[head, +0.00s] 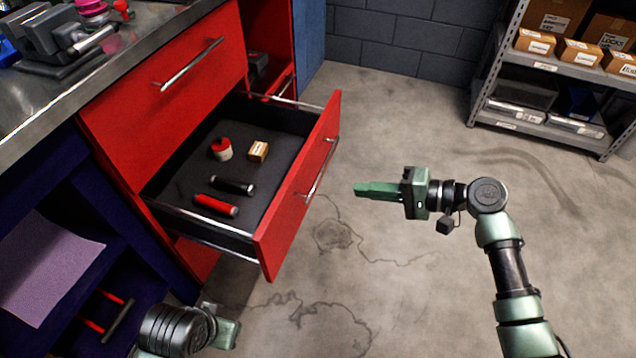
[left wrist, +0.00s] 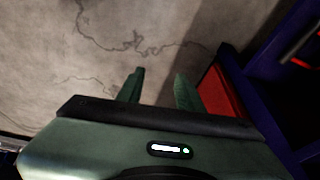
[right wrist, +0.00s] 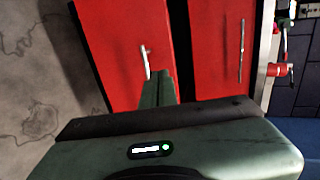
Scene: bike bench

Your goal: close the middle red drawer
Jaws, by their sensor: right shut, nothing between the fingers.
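The middle red drawer (head: 300,190) is pulled well out of the bench, with a silver bar handle (head: 321,166) on its front. In it lie a red-and-white pot (head: 221,149), a small cardboard box (head: 258,151), and a red cylinder (head: 215,205) and a black one (head: 233,185). My right gripper (head: 357,189) is shut and empty, apart from the drawer front on its outer side. In the right wrist view its shut fingers (right wrist: 159,82) overlap the red drawer front (right wrist: 120,45). My left gripper (left wrist: 158,80) is open and empty, low near the bench's open shelves.
The closed upper red drawer (head: 165,90) is above the open one. A vise (head: 60,40) stands on the metal benchtop (head: 25,105). A shelf rack (head: 540,120) with boxes stands at the back right. The concrete floor between is clear.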

